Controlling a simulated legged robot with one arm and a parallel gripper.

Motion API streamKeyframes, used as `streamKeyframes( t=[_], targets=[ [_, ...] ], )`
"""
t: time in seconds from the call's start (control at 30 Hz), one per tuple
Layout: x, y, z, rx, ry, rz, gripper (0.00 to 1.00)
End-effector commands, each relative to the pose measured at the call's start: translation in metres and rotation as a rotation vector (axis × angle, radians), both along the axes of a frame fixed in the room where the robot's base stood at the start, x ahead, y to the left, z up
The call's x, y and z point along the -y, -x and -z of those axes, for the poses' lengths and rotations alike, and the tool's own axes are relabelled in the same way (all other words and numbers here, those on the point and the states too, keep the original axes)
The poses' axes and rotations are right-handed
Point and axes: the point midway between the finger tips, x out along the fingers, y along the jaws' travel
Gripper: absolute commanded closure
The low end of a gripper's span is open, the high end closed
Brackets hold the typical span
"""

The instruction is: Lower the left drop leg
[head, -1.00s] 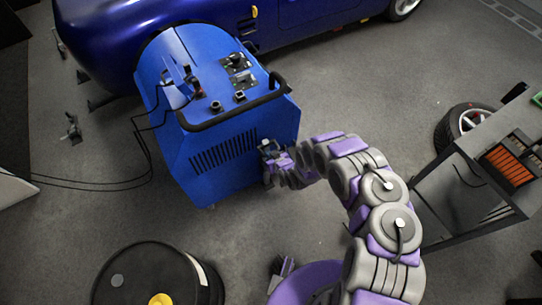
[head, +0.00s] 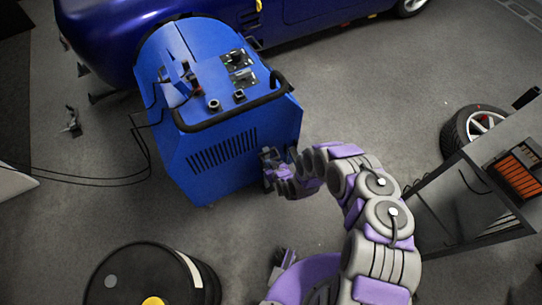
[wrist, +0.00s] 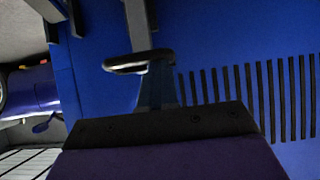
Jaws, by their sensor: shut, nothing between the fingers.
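The blue dynamometer cabinet (head: 225,135) stands beside the car. My gripper (head: 268,166) is low at the right edge of its slotted face, seemingly shut and empty. In the wrist view, the dark gripper body (wrist: 165,128) fills the bottom, and a narrow finger part (wrist: 158,88) points up at the blue panel. A grey upright bar (wrist: 140,22) and a black rounded lever-like piece (wrist: 138,62) lie just past the fingertips; they may belong to the drop leg. Whether the fingers touch them I cannot tell. The arm and gripper hide this spot in the head view.
A black drum (head: 150,278) stands at the front left. A metal cart (head: 470,200) with an orange bin and a loose wheel (head: 472,128) are at the right. Cables (head: 90,180) run across the floor at left. Floor between cabinet and cart is mostly clear.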

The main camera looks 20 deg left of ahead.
Motion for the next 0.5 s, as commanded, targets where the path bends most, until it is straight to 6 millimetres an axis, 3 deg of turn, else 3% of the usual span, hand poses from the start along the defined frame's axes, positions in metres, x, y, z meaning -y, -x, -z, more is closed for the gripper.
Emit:
streamKeyframes(
  t=[0.2, 0.5],
  targets=[
    [0.000, -0.003, 0.018, 0.006, -0.001, 0.000, 1.00],
    [0.000, -0.003, 0.023, 0.003, 0.001, -0.001, 1.00]
  ],
)
